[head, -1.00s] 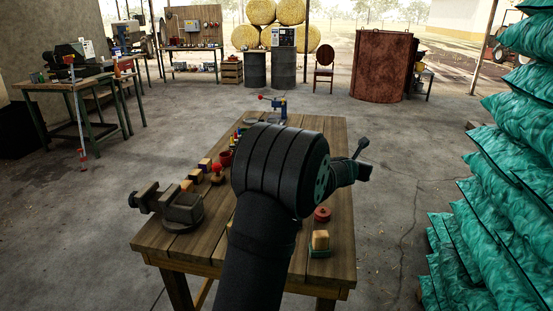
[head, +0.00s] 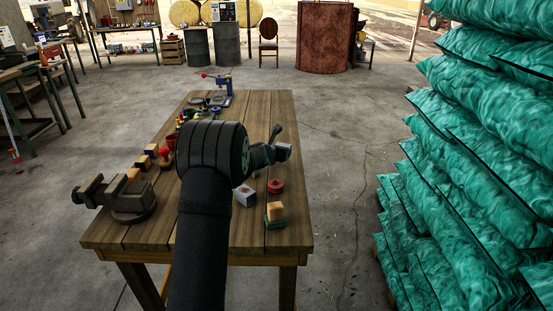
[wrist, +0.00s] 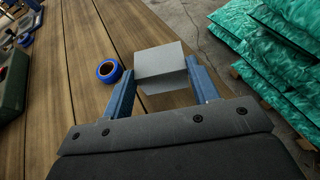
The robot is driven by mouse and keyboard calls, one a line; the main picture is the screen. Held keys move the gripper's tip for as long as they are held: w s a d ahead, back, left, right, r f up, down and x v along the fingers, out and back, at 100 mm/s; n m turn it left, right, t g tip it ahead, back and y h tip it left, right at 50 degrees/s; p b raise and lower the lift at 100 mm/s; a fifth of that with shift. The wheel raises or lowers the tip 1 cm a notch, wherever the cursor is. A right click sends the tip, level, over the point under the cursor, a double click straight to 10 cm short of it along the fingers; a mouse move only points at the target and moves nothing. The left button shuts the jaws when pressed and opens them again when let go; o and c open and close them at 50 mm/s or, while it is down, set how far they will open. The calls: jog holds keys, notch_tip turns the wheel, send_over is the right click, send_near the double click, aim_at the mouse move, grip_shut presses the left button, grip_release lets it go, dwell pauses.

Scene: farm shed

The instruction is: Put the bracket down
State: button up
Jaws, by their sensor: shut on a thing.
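My gripper (wrist: 161,88) is shut on a plain grey bracket (wrist: 160,66), held between its two blue fingers in the wrist view. The bracket looks like a folded, box-edged grey piece; its underside is hidden. In the head view my gripper (head: 272,152) shows beyond my dark arm, over the right side of the wooden table (head: 215,235). A small grey end (head: 284,152) there seems to be the held bracket. I cannot tell how high it is above the table.
A blue ring (wrist: 109,70) lies on the boards left of the gripper. Green sacks (head: 470,130) are stacked at right.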

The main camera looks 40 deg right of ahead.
jog(key=shift+w+f, duration=0.3)
jog(key=shift+f, duration=1.8)
jog(key=shift+f, duration=0.15)
jog(key=o, duration=1)
jog(key=shift+o, duration=0.2)
